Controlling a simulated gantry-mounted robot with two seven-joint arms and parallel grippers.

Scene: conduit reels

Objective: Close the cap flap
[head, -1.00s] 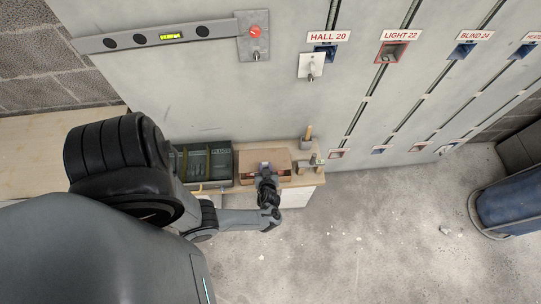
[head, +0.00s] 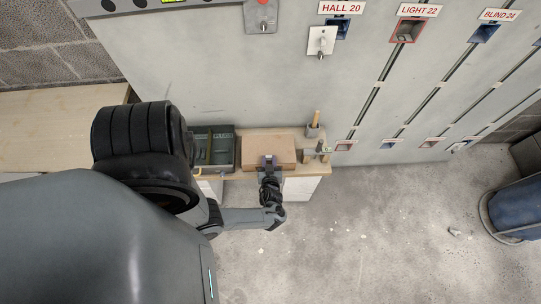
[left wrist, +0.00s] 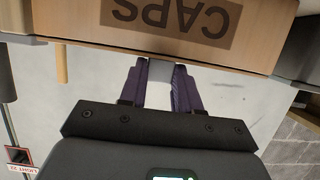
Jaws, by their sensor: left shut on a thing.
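The cap box (head: 282,147) is a brown box on the wooden shelf against the wall. Its upper side looks like one flat brown panel in the head view; I cannot tell whether a gap is left at the flap. In the left wrist view a brown panel lettered CAPS (left wrist: 90,22) fills the top, upside down. My left gripper (head: 268,160) is at the box's front edge. Its purple fingers (left wrist: 159,82) are shut on a small grey tab at the panel's edge; the contact is partly hidden. My right gripper is not in view.
A dark green divided tray (head: 223,150) stands just left of the box. A small holder with a wooden handle (head: 314,125) and small fittings (head: 322,150) stand to its right. Slotted wall panels rise behind.

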